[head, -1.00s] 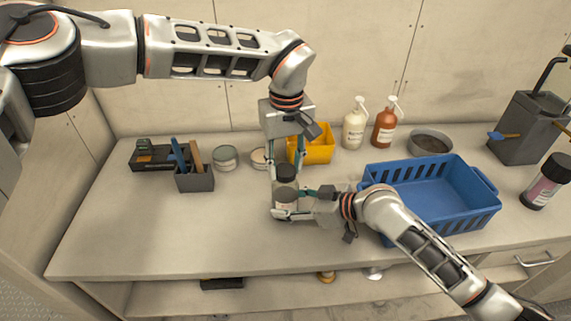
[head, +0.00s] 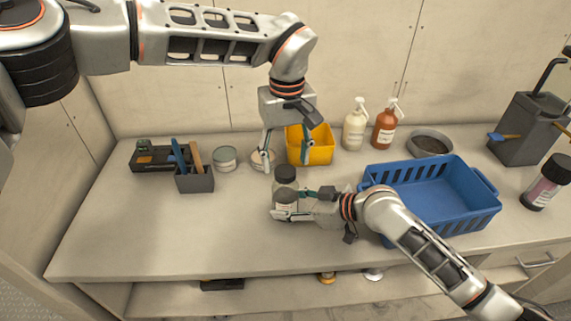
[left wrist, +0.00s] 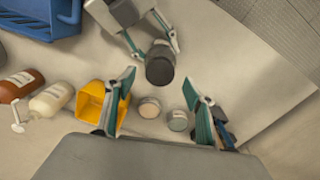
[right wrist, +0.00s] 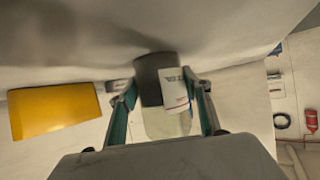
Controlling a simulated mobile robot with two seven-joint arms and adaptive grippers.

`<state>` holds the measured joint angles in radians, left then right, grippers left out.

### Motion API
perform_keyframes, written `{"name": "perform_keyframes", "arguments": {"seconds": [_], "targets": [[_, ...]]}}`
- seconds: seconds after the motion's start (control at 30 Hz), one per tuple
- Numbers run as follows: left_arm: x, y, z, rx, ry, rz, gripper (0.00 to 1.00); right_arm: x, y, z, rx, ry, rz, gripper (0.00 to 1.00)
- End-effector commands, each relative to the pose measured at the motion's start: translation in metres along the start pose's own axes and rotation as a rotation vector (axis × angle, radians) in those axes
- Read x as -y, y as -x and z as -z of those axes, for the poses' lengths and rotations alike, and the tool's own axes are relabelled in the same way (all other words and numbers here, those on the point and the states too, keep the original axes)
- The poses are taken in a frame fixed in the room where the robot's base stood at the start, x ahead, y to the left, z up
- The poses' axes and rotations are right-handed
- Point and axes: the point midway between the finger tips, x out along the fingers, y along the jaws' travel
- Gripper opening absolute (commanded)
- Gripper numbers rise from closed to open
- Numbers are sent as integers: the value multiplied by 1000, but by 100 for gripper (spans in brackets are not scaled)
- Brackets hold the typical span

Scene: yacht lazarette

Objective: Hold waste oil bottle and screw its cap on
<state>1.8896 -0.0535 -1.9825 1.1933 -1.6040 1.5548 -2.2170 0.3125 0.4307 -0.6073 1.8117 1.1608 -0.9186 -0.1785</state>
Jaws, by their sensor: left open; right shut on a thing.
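The waste oil bottle (head: 285,197) stands upright on the counter, a clear bottle with a pale label and the dark cap (head: 285,173) on its neck. How tight the cap sits cannot be told. My right gripper (head: 284,213) is shut around the bottle's lower body from the right. The right wrist view shows the label on the bottle (right wrist: 175,92) between the fingers. My left gripper (head: 287,160) points down above and behind the cap, its fingers spread wide and empty. In the left wrist view the cap (left wrist: 160,65) shows beyond the open fingertips, clear of both.
A blue basket (head: 432,205) stands right of the bottle, behind my right forearm. A yellow bin (head: 320,152), round tins (head: 224,158), a grey tool holder (head: 195,180) and two pump bottles (head: 385,124) stand behind. The counter's front left is clear.

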Motion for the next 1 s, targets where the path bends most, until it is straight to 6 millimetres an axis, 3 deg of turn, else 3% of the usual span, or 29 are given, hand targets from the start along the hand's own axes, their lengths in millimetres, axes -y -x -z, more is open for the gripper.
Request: {"name": "perform_keyframes", "arguments": {"seconds": [0.2,0.4,0.6,0.87,0.9,0.93,1.0], "targets": [[0,48,1,-4,1,-2,54,0,0,-1,1,1,0,9],[0,78,0,-1,0,-1,54,0,0,0,1,0,0,9],[0,91,0,0,0,0,54,0,0,0,1,0,0,9],[0,92,0,0,-1,0,54,0,0,0,1,0,0,9],[0,92,0,0,-1,0,54,0,0,0,1,0,0,58],[0,92,0,0,-1,0,54,0,0,0,1,0,0,66],[0,92,0,0,-1,0,54,0,0,0,1,0,0,68]]}}
